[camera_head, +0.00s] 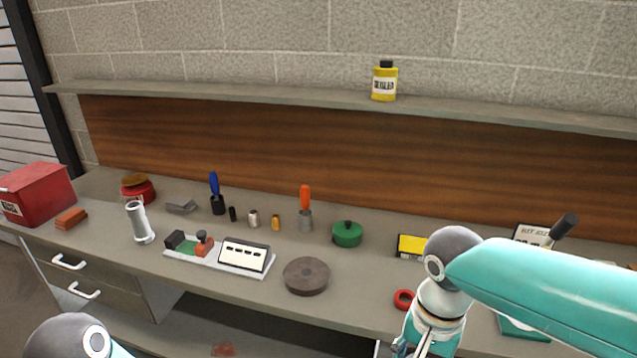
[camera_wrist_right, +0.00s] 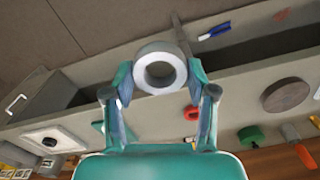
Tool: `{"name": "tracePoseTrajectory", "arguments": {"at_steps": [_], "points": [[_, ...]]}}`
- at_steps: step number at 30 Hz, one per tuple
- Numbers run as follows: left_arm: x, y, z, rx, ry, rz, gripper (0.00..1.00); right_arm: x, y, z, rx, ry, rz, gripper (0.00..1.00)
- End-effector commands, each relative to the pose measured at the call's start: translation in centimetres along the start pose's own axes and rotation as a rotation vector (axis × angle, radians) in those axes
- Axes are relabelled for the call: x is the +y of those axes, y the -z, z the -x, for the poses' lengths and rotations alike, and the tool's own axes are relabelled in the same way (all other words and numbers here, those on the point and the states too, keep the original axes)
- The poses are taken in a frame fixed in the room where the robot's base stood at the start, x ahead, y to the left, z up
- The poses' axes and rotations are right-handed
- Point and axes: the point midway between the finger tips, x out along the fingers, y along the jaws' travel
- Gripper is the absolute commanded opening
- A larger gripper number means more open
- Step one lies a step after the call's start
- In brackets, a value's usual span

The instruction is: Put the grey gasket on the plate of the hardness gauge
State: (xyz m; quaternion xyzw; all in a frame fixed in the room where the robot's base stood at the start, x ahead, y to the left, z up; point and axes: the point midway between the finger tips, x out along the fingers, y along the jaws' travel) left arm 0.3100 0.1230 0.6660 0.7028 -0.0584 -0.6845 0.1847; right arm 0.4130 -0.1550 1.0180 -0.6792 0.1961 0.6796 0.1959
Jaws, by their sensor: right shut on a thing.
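The grey gasket (camera_wrist_right: 160,50) is a thick pale ring. My right gripper (camera_wrist_right: 160,76) is shut on it, with one finger on each side of its outer edge. It is held up in front of the wrist camera, over the front part of the bench. In the head view the gasket is out of sight, and only the wrist and part of my right gripper (camera_head: 401,346) show at the bottom edge. A device with a teal base (camera_head: 522,329) and a black-tipped lever is partly behind my right arm; I cannot tell whether it is the hardness gauge. My left gripper is out of frame.
A red ring (camera_head: 403,299) lies on the bench by my right wrist. A brown disc (camera_head: 306,276), a green lidded pot (camera_head: 347,234) and a clamp board with a white panel (camera_head: 245,255) stand to its left. A yellow bottle (camera_head: 384,82) stands on the shelf.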

Motion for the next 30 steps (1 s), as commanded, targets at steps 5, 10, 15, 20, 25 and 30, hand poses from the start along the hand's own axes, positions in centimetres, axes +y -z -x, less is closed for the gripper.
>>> {"name": "tracePoseTrajectory", "arguments": {"at_steps": [5,10,15,20,25,30], "points": [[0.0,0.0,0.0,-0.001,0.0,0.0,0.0,1.3,2.4,-5.7,-0.008,-0.007,-0.003,0.23],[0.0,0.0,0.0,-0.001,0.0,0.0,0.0,2.5,5.2,-13.2,-0.013,-0.008,0.103,0.23],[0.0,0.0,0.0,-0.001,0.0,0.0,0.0,1.4,7.4,-18.3,-0.005,-0.002,0.322,0.23],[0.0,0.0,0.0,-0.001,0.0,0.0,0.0,-0.6,9.0,-18.6,0.001,0.001,0.484,0.23],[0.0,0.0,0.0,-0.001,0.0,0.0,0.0,-1.2,9.6,-18.6,0.002,0.0,0.557,0.23],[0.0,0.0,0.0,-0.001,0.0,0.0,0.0,-0.9,9.6,-18.6,0.001,0.0,0.559,0.23]]}}
